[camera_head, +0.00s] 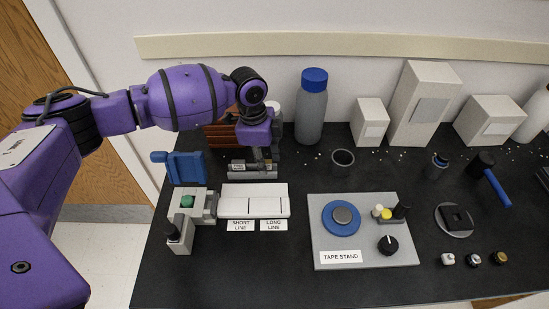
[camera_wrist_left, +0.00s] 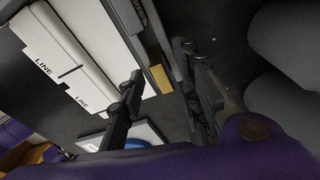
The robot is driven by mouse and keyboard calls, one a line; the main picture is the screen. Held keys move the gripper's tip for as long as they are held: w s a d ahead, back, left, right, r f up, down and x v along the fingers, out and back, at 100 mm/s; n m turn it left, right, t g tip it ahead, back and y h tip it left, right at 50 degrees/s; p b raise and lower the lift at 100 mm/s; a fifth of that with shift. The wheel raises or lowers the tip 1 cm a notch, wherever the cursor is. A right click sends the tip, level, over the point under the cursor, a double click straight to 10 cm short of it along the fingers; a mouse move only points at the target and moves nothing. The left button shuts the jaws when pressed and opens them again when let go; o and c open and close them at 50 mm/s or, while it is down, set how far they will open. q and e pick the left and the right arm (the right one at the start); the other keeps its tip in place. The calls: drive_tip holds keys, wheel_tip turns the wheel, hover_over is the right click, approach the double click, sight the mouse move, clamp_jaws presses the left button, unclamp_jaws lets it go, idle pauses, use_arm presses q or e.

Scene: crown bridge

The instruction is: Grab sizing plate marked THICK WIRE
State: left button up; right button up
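Small grey sizing plates in a low holder (camera_head: 253,174) stand behind the white line board. A small white label (camera_head: 238,167) shows there, but its text is too small to read. My left gripper (camera_head: 260,160) reaches down from above over this holder. In the left wrist view, the two dark fingers (camera_wrist_left: 160,82) are spread apart. A dark grey bar with a tan end block (camera_wrist_left: 160,78) lies between them, with a gap visible beside the fingers. Any contact with a plate cannot be told. My right gripper is in neither view.
The white board (camera_head: 253,199) with SHORT LINE and LONG LINE labels lies in front. The TAPE STAND (camera_head: 340,257) is right of the board.

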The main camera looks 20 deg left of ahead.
use_arm(q)
clamp_jaws()
